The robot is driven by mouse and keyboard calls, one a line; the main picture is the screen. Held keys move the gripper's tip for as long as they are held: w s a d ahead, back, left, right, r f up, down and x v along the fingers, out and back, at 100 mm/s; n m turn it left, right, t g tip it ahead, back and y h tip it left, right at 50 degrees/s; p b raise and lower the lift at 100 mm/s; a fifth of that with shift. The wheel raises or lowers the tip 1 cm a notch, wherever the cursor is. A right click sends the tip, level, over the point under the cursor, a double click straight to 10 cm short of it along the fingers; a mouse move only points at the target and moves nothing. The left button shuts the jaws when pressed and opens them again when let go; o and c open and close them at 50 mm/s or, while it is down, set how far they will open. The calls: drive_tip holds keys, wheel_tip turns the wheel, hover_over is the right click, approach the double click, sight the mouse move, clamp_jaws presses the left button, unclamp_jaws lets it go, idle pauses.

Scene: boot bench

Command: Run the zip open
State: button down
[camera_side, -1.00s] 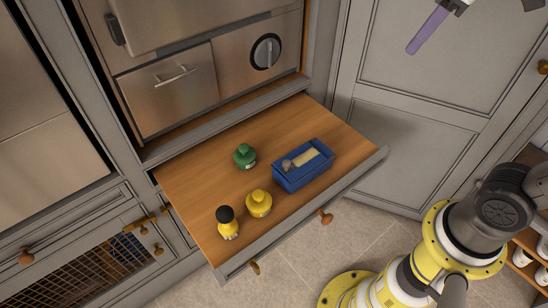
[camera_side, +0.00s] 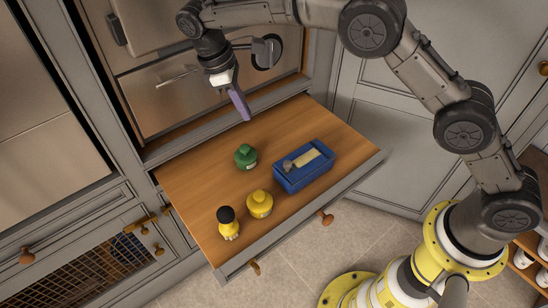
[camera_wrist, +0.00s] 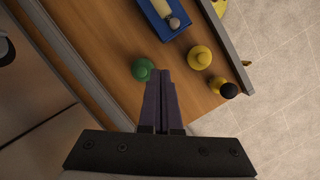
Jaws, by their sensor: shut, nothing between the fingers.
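No zip can be made out in either view. My gripper (camera_side: 246,118) is shut and empty, its purple fingers pointing down above the back of the open wooden drawer (camera_side: 310,122). In the wrist view the closed fingers (camera_wrist: 160,73) appear just beside a green bottle (camera_wrist: 142,69); contact is not visible. The side view shows that green bottle (camera_side: 245,156) standing apart, below and in front of the fingertips. A blue box (camera_side: 303,170) holding a pale block and a round grey-brown knob-like piece sits on the right side of the drawer.
A squat yellow bottle (camera_side: 260,204) and a yellow bottle with a black cap (camera_side: 228,223) stand near the drawer front. A steel appliance with a dial (camera_side: 266,52) is behind my gripper. Bare wood lies left of the green bottle and at the right back.

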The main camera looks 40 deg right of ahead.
drive_tip(key=shift+n+g+h, duration=0.4)
drive_tip(key=shift+s+a+x, duration=0.2)
drive_tip(key=shift+s+x, duration=0.2)
drive_tip(key=shift+x, duration=2.3)
drive_tip(key=shift+s+a+x, duration=0.2)
drive_tip(key=shift+s+x, duration=0.25)
drive_tip(key=shift+x, duration=2.3)
drive_tip(key=shift+s+a+x, duration=0.2)
drive_tip(key=shift+s+x, duration=0.2)
drive_tip(key=shift+x, duration=2.3)
drive_tip(key=shift+r, duration=0.15)
approach(310, 153)
drive_tip(key=x, duration=0.5)
drive_tip(key=shift+d+r, duration=0.1)
drive_tip(key=shift+w, duration=0.1)
